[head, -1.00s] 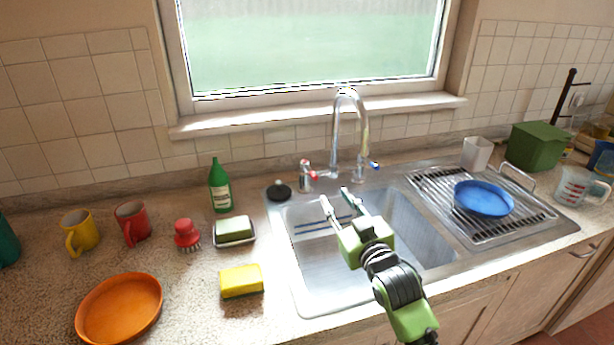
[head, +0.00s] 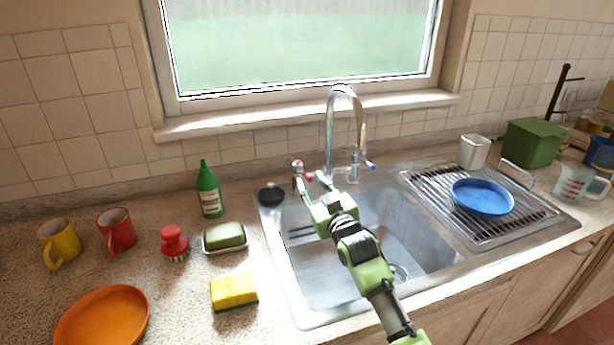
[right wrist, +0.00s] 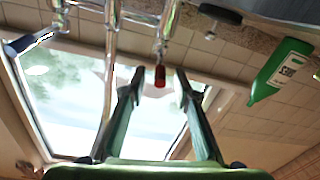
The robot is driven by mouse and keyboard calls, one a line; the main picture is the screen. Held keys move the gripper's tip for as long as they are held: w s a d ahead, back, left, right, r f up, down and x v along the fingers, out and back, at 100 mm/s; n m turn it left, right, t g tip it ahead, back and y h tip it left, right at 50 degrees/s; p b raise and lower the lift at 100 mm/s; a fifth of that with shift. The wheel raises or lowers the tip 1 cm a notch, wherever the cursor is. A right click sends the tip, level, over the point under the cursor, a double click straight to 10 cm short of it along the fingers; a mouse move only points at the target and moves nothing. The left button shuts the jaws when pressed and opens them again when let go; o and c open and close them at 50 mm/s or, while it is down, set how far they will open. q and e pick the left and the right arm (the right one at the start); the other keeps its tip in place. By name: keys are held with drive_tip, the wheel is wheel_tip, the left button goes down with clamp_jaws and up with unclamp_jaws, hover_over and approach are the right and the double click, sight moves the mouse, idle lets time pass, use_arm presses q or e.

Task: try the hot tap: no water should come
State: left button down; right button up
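The chrome tap (head: 332,120) stands behind the sink with a tall curved spout. Its hot handle (head: 297,164) has a red end, and its cold handle (head: 370,165) has a blue end. My right gripper (head: 312,181) is open in front of the hot side, partly covering the handle's lower part. In the right wrist view, which looks upside down, the red end (right wrist: 160,76) appears between the spread fingers (right wrist: 159,71); contact cannot be told. No water shows at the spout. My left gripper is out of view.
The sink basin (head: 390,228) is under my right arm. A black plug (head: 270,194) and green bottle (head: 209,190) stand left of the tap. Soap (head: 224,235), a red brush (head: 174,242) and a yellow sponge (head: 233,292) are on the counter. A blue plate (head: 483,197) lies on the drainer.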

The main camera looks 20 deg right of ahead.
sight(307, 174)
drive_tip(key=shift+w+a, duration=0.15)
drive_tip(key=shift+w, duration=1.65)
clamp_jaws()
